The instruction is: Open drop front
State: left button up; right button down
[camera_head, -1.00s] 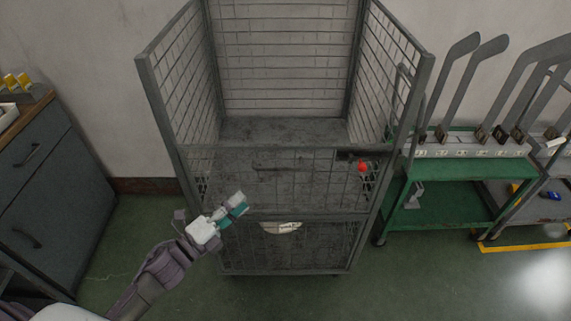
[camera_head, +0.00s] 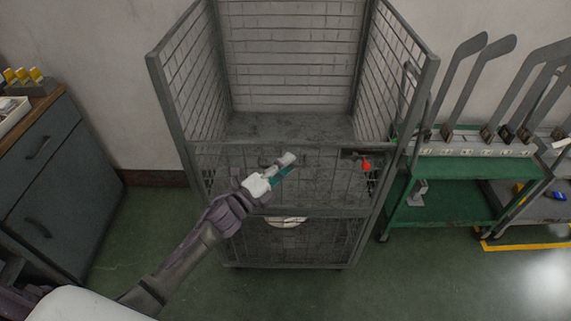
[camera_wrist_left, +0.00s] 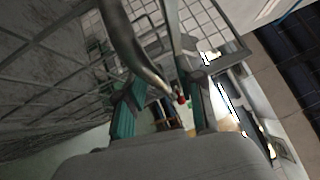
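The grey wire-mesh cage has a drop front (camera_head: 325,180), which stands upright and closed across its front. A latch (camera_head: 350,155) with a red knob (camera_head: 366,165) sits at the panel's upper right. My left gripper (camera_head: 284,167) is open in front of the panel's upper middle, where a handle is largely hidden behind it. In the left wrist view, the teal fingers (camera_wrist_left: 160,103) stand apart. A curved grey bar (camera_wrist_left: 137,50) runs close to them, with the red knob (camera_wrist_left: 182,100) farther off. I cannot tell whether they touch the bar. My right gripper is not in view.
The cage's lower front panel (camera_head: 300,248) carries a pale label (camera_head: 287,222). A green cart (camera_head: 450,207) stands close at the right. A dark drawer cabinet (camera_head: 55,180) stands at the left. Green floor (camera_head: 180,225) is free between the cabinet and cage.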

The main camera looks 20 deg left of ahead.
pick_arm(q)
jog(key=c, duration=0.5)
grip_shut()
